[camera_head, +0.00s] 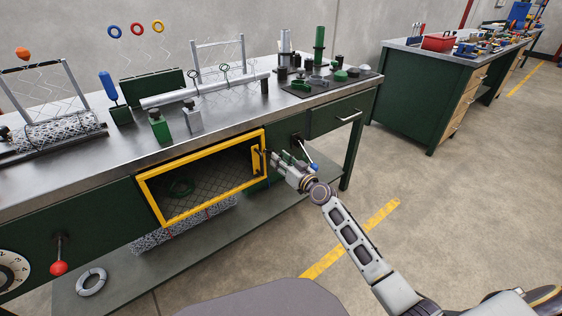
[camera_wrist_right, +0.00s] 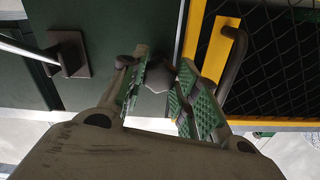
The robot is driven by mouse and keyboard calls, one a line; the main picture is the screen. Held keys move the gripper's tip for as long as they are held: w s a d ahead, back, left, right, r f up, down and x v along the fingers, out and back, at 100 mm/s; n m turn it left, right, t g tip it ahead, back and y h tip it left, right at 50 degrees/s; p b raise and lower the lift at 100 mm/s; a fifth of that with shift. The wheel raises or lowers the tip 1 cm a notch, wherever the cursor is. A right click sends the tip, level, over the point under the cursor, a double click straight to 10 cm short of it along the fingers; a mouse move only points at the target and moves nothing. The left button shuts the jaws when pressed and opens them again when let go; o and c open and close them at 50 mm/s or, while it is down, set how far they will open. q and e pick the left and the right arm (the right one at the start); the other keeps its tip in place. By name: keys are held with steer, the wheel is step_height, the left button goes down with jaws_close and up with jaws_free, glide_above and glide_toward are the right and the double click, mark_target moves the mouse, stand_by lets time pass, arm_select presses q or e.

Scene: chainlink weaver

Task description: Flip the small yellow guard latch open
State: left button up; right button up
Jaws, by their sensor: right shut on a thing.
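The yellow-framed guard (camera_head: 200,143) with a dark mesh panel sits in the front of the green bench. A small yellow latch plate (camera_head: 256,160) is at its right side. In the right wrist view, the yellow frame (camera_wrist_right: 193,30) and a dark curved handle (camera_wrist_right: 234,60) are right of the fingers. My right gripper (camera_head: 272,156) reaches the bench front just right of the guard. In the wrist view its green-padded fingers (camera_wrist_right: 160,82) are shut on a dark rounded knob (camera_wrist_right: 158,74). I cannot tell whether the knob belongs to the latch. My left gripper is out of view.
A lever on a square plate (camera_wrist_right: 68,54) is close to my right gripper. A red-knobbed lever (camera_head: 59,267) and a dial (camera_head: 10,270) are at the left. The bench top (camera_head: 235,112) carries several fixtures. The floor at right is clear.

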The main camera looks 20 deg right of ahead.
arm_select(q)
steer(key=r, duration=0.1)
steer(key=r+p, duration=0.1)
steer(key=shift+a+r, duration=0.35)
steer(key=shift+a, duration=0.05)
arm_select(e)
steer(key=m, duration=1)
steer(key=shift+m, duration=0.3)
steer(key=o, duration=1)
steer(key=shift+s, duration=0.15)
steer(key=shift+v, duration=5.9)
